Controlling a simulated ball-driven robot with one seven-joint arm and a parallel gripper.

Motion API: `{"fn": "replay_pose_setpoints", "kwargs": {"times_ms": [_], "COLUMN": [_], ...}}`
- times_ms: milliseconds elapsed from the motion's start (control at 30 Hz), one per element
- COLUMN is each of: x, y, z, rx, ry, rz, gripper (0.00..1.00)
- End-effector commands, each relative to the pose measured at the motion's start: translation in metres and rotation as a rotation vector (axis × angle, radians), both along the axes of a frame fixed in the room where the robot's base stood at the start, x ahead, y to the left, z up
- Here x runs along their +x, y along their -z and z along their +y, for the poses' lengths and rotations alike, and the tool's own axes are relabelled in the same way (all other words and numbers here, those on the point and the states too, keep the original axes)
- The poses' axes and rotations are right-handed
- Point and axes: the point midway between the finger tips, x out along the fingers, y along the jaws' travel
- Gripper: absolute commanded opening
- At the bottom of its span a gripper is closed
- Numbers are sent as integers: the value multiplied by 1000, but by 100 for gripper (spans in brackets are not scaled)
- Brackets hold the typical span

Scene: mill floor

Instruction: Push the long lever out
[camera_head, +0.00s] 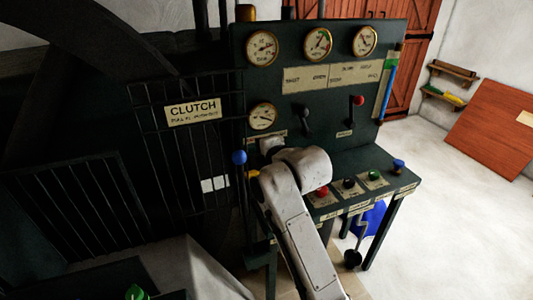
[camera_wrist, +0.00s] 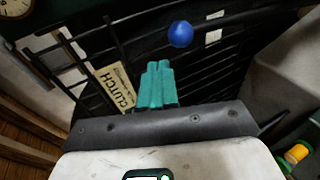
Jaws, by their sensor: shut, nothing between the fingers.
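The long lever has a blue ball knob (camera_head: 239,157) and stands in front of the barred guard, right of the CLUTCH sign (camera_head: 193,111). In the wrist view the knob (camera_wrist: 180,34) is just beyond and slightly right of my gripper (camera_wrist: 158,66). The teal fingers are together with nothing between them, and a gap shows between their tips and the knob. The lever's dark rod is hard to make out against the bars. In the head view my pale arm hides the gripper.
The dark control panel (camera_head: 290,85) with gauges and small levers rises behind my arm. A button shelf (camera_head: 350,168) juts out at right. A blue item (camera_head: 370,219) shows beneath it. Pale floor (camera_head: 450,220) lies open farther right.

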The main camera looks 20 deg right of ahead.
Motion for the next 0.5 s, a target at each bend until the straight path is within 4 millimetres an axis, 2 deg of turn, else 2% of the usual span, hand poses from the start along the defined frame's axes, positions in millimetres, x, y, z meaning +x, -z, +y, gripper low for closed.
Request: {"fn": "replay_pose_setpoints", "kwargs": {"times_ms": [200,500], "x": [-28,-42], "y": [-18,-28], "z": [-5,-8], "rx": [0,-1], "ry": [0,-1], "rz": [-1,1], "gripper": [0,0]}}
